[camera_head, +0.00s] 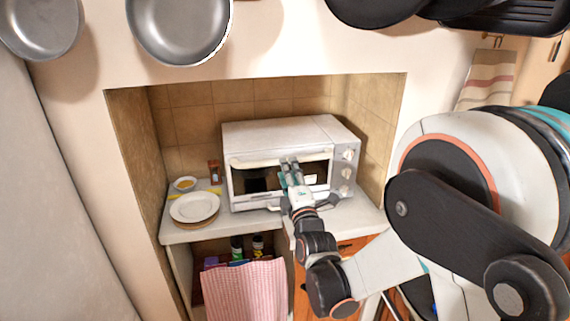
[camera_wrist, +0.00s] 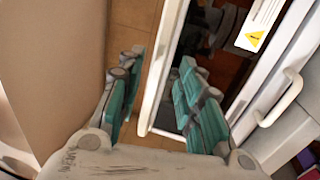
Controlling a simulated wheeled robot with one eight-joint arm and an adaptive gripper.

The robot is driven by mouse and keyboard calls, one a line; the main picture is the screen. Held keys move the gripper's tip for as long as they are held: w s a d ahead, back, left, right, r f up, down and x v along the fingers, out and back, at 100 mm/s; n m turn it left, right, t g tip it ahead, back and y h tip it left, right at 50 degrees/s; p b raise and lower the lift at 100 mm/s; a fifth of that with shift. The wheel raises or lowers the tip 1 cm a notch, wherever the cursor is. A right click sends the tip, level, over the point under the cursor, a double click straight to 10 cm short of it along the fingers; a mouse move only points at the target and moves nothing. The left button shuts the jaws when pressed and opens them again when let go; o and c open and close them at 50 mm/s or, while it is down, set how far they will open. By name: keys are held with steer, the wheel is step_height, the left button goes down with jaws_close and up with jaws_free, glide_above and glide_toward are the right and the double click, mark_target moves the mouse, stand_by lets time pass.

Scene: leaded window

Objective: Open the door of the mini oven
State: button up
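The white mini oven (camera_head: 322,132) stands on the counter in the wall niche. Its front has a dark glass door (camera_head: 316,173) with a pale strip along the top and several knobs at the right. My gripper (camera_head: 290,166) is in front of the door near its upper middle and hides part of it. In the wrist view my gripper (camera_wrist: 162,66) has its teal fingers apart, with a white frame edge (camera_wrist: 157,85) between them in the picture. Dark glass with a warning label lies right of that edge. I cannot tell whether the fingers touch it or whether the door is ajar.
The niche walls stand close at both sides. Pans (camera_head: 178,28) hang above.

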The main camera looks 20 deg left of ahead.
steer(key=shift+b+x, duration=0.4)
steer(key=shift+x, duration=2.2)
jaws_close()
